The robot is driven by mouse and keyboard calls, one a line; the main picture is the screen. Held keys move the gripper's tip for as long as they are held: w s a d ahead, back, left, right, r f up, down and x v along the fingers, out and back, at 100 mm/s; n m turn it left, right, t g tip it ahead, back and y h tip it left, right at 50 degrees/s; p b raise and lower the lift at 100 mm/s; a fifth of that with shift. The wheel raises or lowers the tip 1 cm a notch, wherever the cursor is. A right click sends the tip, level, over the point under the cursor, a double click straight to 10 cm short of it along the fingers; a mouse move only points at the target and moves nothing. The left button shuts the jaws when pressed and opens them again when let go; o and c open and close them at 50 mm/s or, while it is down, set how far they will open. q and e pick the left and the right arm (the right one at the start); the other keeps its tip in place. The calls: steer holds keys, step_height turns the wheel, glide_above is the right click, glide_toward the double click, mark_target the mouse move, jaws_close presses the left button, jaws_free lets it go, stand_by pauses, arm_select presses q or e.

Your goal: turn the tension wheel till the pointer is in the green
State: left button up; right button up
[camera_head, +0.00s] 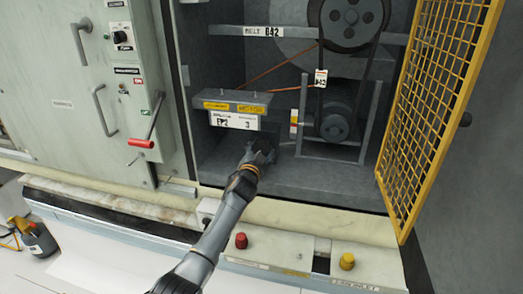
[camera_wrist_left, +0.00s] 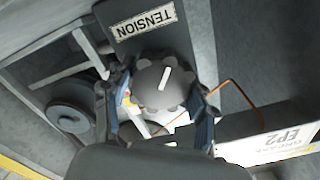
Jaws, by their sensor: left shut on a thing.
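The tension wheel (camera_wrist_left: 160,88) is a dark grey lobed knob with a white line on its face, below a plate marked TENSION (camera_wrist_left: 145,20) in the left wrist view. My left gripper (camera_wrist_left: 158,108) is shut on it, one finger on each side. In the head view my left gripper (camera_head: 260,152) is low in the open machine bay and mostly hides the wheel. A small plate with red and yellow (camera_head: 294,122) stands to its right; it may be the gauge. I cannot make out a pointer or a green zone. My right gripper is not in view.
A belt runs over a large pulley (camera_head: 349,20) and a lower pulley (camera_head: 333,127). A yellow mesh door (camera_head: 432,105) stands open at the right. A label box (camera_head: 236,118) hangs left above the gripper. A red-handled lever (camera_head: 143,142) is on the left cabinet.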

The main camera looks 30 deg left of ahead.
arm_select(q)
steer(key=m, duration=0.4)
steer(key=shift+m, duration=0.4)
stand_by(0.4)
steer(key=o, duration=1.1)
steer(key=shift+o, duration=0.2)
steer(key=shift+s, duration=0.1)
steer(key=v, duration=1.2)
steer(key=shift+f, duration=0.1)
